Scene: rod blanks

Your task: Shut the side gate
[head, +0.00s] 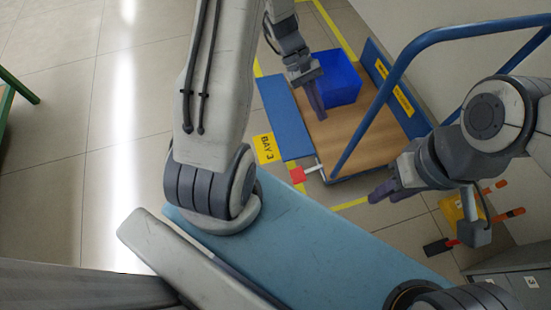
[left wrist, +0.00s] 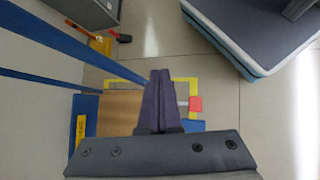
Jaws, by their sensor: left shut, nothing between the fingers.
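The trolley has a wooden deck (head: 335,135) with a blue side panel along each long side. The left side gate (head: 284,118) shows its broad blue face and seems swung outward, though its exact angle is hard to tell. A red-ended lever (head: 303,174) sits by its near end. In the left wrist view, part of this blue gate (left wrist: 193,126) and the red end (left wrist: 196,104) show right of the fingers. My left gripper (head: 319,110) is shut and empty, above the deck near the gate's inner edge. My right gripper (head: 385,192) hangs near the trolley's handle end; its finger gap is unclear.
A blue bin (head: 338,78) stands on the deck. The right blue panel (head: 376,62) stands upright with a yellow label. A blue handle rail (head: 400,65) arches over the near right. Yellow floor tape surrounds the trolley.

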